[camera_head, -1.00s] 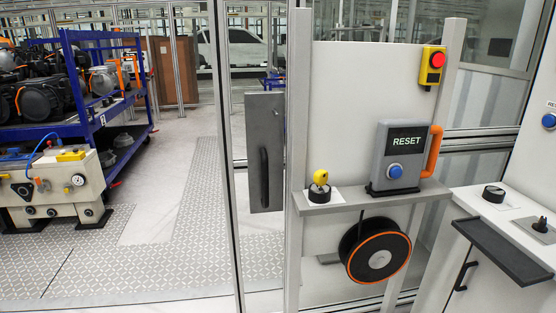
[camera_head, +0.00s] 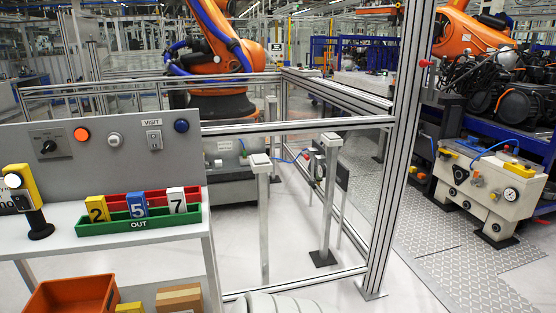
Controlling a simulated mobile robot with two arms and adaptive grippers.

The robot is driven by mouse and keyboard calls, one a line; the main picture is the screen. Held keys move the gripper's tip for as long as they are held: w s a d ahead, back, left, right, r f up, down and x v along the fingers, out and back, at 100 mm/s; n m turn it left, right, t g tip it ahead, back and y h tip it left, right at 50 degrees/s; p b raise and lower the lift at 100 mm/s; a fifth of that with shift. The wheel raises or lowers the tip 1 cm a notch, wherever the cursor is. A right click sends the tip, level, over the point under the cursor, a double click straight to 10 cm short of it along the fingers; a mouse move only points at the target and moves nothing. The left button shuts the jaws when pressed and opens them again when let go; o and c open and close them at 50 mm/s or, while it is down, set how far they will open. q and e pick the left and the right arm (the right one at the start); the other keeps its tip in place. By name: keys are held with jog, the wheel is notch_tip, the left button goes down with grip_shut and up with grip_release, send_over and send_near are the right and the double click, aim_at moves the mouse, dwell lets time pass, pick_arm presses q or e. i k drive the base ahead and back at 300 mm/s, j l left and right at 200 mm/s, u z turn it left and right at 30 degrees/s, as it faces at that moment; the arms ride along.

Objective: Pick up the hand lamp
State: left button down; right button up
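A yellow and black upright device (camera_head: 30,207) with a round pale lens stands on a round black foot at the left end of the grey shelf (camera_head: 130,236). It looks like the hand lamp, but I cannot be sure. A dark part with white lettering beside it is cut by the left edge of the picture. Neither of my grippers is in view, and nothing is seen touching the device.
A green OUT tray (camera_head: 140,225) holds numbered yellow, blue and white blocks, with a red tray (camera_head: 120,201) behind. An orange bin (camera_head: 70,297) sits below the shelf. Aluminium fence posts (camera_head: 402,140) stand right of it.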

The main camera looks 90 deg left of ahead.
aim_at(19, 178)
jog(key=u, duration=4.3)
